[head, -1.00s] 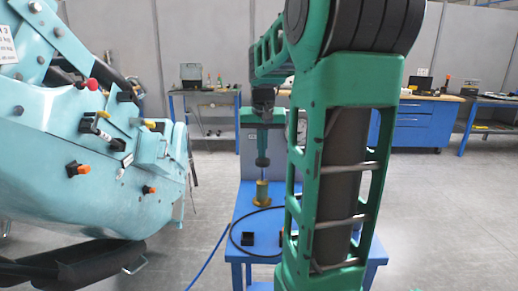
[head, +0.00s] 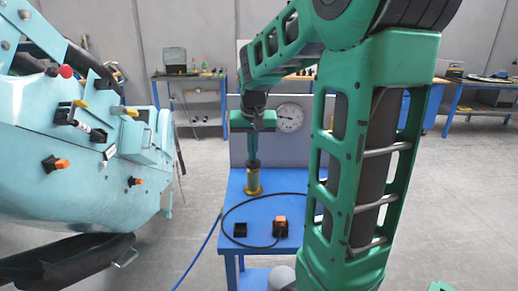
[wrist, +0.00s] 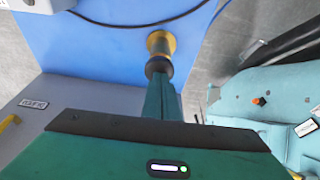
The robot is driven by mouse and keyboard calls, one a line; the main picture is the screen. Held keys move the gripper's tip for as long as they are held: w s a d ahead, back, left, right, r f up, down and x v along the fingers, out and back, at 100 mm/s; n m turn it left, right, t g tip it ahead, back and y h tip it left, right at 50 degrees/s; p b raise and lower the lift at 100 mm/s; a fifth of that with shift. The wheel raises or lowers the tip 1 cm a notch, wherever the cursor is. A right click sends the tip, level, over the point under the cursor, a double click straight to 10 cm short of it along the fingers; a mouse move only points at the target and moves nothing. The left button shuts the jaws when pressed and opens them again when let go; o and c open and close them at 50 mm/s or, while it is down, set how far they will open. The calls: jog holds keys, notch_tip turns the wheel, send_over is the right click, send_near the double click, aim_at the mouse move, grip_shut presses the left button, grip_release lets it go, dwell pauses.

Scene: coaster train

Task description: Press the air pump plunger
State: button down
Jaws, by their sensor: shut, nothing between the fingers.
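The air pump (head: 254,183) is a short yellow cylinder standing upright on the blue table. Its dark round plunger knob (head: 253,164) sits just above the cylinder, with little or no rod showing between. My gripper (head: 252,156) points down directly over the knob, its green fingers together and empty. In the wrist view the fingertips (wrist: 159,80) meet the dark knob (wrist: 158,65), and they appear to touch it. The yellow pump (wrist: 160,42) shows just beyond the knob. The exact contact is partly hidden by the fingers.
The blue table (head: 262,210) carries a black hose, a small black box (head: 240,230) and an orange-topped switch (head: 280,227). A round gauge (head: 289,117) stands behind. The turquoise coaster train (head: 75,170) is at left. Grey floor lies between train and table.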

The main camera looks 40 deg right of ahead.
jog(key=shift+s+f, duration=0.2)
jog(key=shift+f, duration=0.25)
jog(key=shift+r, duration=0.1)
jog(key=shift+w+r, duration=0.1)
jog(key=shift+r, duration=0.25)
jog(key=w+v, duration=0.1)
jog(key=v, duration=1.2)
jog(key=shift+d+r, duration=0.3)
jog(key=shift+r, duration=0.25)
